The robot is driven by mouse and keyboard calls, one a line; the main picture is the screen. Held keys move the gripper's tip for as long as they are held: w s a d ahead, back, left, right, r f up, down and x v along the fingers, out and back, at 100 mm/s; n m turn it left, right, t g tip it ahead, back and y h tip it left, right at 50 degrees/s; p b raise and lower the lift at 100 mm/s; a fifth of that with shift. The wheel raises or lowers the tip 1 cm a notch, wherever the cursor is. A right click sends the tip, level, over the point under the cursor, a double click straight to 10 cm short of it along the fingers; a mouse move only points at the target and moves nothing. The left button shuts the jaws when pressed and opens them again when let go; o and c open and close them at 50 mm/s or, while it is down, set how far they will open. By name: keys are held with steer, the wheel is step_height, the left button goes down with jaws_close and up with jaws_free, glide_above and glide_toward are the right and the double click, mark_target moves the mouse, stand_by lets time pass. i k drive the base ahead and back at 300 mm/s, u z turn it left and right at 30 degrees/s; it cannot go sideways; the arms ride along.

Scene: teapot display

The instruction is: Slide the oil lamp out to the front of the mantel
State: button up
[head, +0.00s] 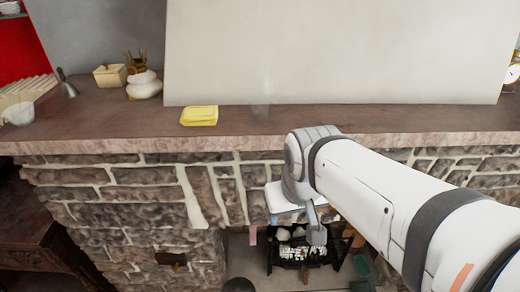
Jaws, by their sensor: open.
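I cannot clearly make out an oil lamp. A faint, clear glass-like shape (262,98) stands on the mantel (100,121) in front of the large pale board, and I cannot tell whether it is the lamp. My gripper (316,236) is open, small in view and partly hidden by my own wrist. It hangs below the mantel's front edge, before the fireplace opening, and nothing shows in it.
A pale board (335,55) leans behind. A white rounded pot (143,86), a box (109,75), a bell (67,88) and a clock (512,75) stand on the mantel. Its front right is clear.

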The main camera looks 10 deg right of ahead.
mark_target(145, 86)
steer(key=u, duration=0.4)
steer(key=k, duration=1.35)
steer(key=u, duration=0.9)
steer(key=i, duration=1.7)
steer(key=z, duration=0.55)
